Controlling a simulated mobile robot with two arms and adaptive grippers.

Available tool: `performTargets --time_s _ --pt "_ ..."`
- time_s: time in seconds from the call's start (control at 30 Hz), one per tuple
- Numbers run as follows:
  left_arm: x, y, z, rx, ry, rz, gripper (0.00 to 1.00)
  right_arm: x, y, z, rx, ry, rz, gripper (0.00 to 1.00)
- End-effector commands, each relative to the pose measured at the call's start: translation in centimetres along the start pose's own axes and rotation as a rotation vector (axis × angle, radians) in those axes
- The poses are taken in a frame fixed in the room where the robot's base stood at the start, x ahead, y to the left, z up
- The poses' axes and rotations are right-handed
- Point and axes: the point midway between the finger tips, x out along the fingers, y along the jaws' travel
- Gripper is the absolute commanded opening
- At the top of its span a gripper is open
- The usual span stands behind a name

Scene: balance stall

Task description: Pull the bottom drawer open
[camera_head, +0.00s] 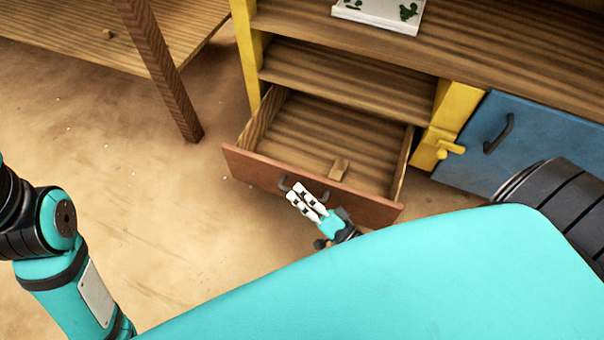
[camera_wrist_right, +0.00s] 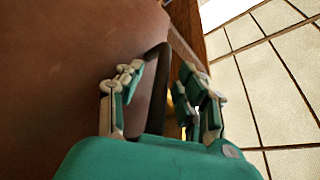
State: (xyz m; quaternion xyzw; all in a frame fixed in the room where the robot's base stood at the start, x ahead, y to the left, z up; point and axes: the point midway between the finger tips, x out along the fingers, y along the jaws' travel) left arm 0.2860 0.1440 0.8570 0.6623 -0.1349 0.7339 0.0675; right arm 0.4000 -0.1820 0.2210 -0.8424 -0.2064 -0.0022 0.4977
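The bottom drawer (camera_head: 258,170) is pulled out from the wooden cabinet, with its brown front panel towards me and its inside showing. Its dark handle (camera_head: 285,183) is on the front panel, partly covered by my right gripper (camera_head: 306,200). In the right wrist view the handle (camera_wrist_right: 157,100) lies between the two fingers of my right gripper (camera_wrist_right: 160,85). The fingers stand apart, with a gap showing on the right side of the handle. My left arm shows at the left edge of the head view, but its gripper is out of view.
A small wooden block (camera_head: 339,168) lies in the drawer. A blue door (camera_head: 530,140) with a dark handle and a yellow latch (camera_head: 451,149) are to the right. A table leg (camera_head: 160,65) stands at the left. The floor (camera_head: 130,170) before the drawer is clear.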

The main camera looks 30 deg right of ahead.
Motion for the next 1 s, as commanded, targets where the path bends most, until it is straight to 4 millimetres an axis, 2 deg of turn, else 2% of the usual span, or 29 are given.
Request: performTargets --time_s 0.13,0.4,0.5,0.63,1.0 --pt "0.0 0.0 0.0 0.0 0.0 0.0 0.4 -1.5 0.1 0.1 0.0 -0.002 0.004 0.37" --pt "0.0 0.0 0.0 -0.001 0.0 0.0 0.4 -6.0 0.1 0.1 -0.001 -0.002 0.005 0.37" --pt "0.0 0.0 0.0 -0.001 0.001 0.0 0.4 -7.0 0.1 0.0 -0.001 -0.001 0.003 0.37" --pt "0.0 0.0 0.0 -0.001 0.001 0.0 0.4 -7.5 0.0 0.0 -0.001 0.0 0.001 0.37" --pt "0.0 0.0 0.0 -0.001 0.001 0.0 0.4 -7.5 0.0 0.0 0.0 0.0 0.001 0.37"
